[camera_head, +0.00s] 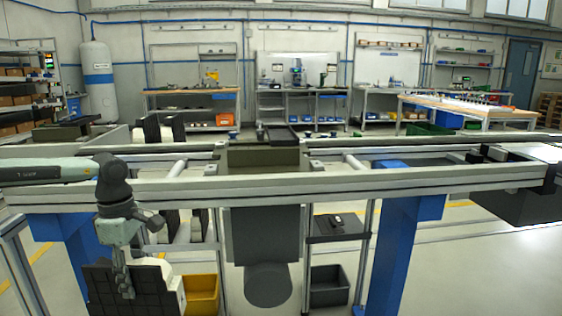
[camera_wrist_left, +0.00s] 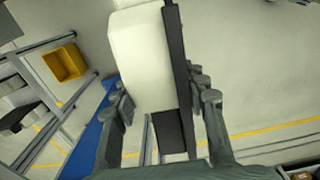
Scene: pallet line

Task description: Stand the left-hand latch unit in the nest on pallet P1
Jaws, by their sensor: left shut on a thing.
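My left gripper (camera_head: 124,285) hangs down at the lower left of the head view, in front of the conveyor rail. It is shut on a latch unit (camera_head: 95,290) with a dark ribbed face and a pale body. In the left wrist view the unit's white body (camera_wrist_left: 140,60) and dark plate (camera_wrist_left: 176,75) sit between the two fingers (camera_wrist_left: 163,100). An olive block (camera_head: 264,157) sits on the conveyor at the middle, perhaps a pallet; I see no P1 label and cannot make out its nest. My right gripper is not in view.
The conveyor's front rail (camera_head: 400,181) crosses the whole head view between the held unit and the olive block. A white and black part (camera_head: 152,130) stands behind the rail at the left. A yellow bin (camera_head: 202,294) is below, right of the unit; it also shows in the wrist view (camera_wrist_left: 65,63).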

